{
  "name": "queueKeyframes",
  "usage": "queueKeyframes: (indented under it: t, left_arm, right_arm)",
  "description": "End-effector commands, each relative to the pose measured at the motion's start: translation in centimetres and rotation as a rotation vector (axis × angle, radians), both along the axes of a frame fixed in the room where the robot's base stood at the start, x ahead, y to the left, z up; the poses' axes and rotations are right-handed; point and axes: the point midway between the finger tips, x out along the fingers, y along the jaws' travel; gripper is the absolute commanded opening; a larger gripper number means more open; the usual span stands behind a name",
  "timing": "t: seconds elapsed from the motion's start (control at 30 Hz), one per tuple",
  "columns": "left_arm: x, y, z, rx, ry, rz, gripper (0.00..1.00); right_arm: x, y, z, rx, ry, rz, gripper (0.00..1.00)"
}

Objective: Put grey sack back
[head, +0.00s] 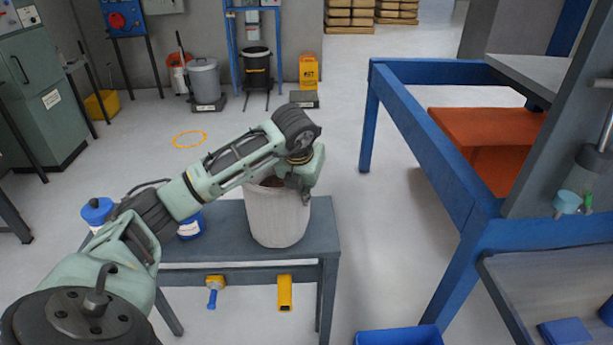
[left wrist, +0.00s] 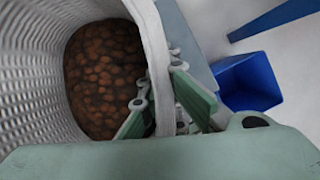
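The grey sack (head: 277,215) is a pale woven, open-topped sack, upright at the right end of the grey bench (head: 222,245). I cannot tell if its base touches the bench top. In the left wrist view the sack (left wrist: 35,90) is seen from above, with brown lumps (left wrist: 105,75) inside. My left gripper (head: 298,190) is at its right rim. In the left wrist view the gripper (left wrist: 162,105) has one finger inside the sack and one outside, close on the wall between them. My right gripper is not in view.
Blue-lidded containers (head: 97,210) stand on the bench's left part. A blue bin (head: 398,336) is on the floor to the right. A blue steel frame (head: 425,120) with an orange part (head: 490,140) fills the right side. The floor between bench and frame is clear.

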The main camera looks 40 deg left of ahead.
Motion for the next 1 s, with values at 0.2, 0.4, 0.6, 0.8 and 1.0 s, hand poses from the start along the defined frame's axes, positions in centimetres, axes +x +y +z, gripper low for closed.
queueKeyframes:
  t: [0.2, 0.4, 0.6, 0.8, 1.0]
  left_arm:
    - [0.1, 0.1, 0.1, 0.003, -0.007, 0.001, 0.0]
    - [0.0, 0.0, -0.2, 0.0, -0.001, 0.0, 0.18]
    - [0.0, 0.0, -0.2, 0.0, -0.001, 0.0, 0.23]
    - [0.0, 0.0, 0.0, 0.001, -0.002, 0.0, 0.23]
    - [-0.9, -0.4, 2.5, 0.001, -0.006, -0.002, 0.23]
  right_arm:
    - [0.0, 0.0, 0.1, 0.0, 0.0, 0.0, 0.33]
    - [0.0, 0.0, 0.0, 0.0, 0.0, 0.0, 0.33]
    - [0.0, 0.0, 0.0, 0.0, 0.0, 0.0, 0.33]
    - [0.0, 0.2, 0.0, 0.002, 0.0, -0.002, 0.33]
    - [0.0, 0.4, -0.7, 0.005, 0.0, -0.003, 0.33]
